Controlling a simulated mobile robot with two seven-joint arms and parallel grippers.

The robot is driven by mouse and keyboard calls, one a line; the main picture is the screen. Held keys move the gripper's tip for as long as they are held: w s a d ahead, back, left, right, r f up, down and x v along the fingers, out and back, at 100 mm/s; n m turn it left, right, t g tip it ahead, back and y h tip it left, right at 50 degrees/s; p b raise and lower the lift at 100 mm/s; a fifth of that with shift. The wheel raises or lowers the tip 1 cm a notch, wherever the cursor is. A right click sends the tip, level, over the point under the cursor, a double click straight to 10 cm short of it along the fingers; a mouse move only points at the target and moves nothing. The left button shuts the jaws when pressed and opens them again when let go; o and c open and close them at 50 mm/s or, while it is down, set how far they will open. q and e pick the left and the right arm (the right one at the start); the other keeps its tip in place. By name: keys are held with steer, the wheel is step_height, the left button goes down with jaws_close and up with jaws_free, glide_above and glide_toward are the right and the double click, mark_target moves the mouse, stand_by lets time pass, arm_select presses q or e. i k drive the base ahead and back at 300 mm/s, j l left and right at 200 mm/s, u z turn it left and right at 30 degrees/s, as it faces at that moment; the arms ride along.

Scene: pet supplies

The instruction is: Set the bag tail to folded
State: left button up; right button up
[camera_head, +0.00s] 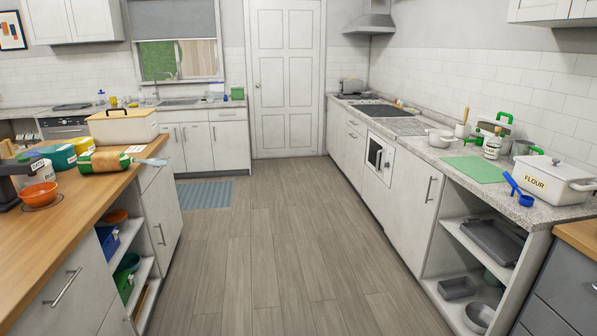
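What looks like the bag (105,161) lies on its side on the wooden counter at the left. It is brown with green bands and a pale label. A flat grey-blue tail (152,162) sticks out from its right end, toward the counter edge, and looks extended rather than folded. A small pale green piece (136,149) sits by the bag's right end; I cannot tell what it is. Neither of my grippers is in view.
The wooden counter (75,215) is bare in front. The floor aisle (270,240) is clear.

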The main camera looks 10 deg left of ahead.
mark_target(154, 162)
steer(key=i+l+u, duration=0.15)
steer(key=i+u, duration=0.25)
steer(key=i+l+u, duration=0.25)
steer(key=i+u, duration=0.15)
steer(key=i+l+u, duration=0.6)
steer(key=l+u, duration=0.2)
steer(key=i+z, duration=0.15)
steer(key=i, duration=0.9)
steer(key=i+j+z, duration=0.2)
steer(key=i, duration=0.9)
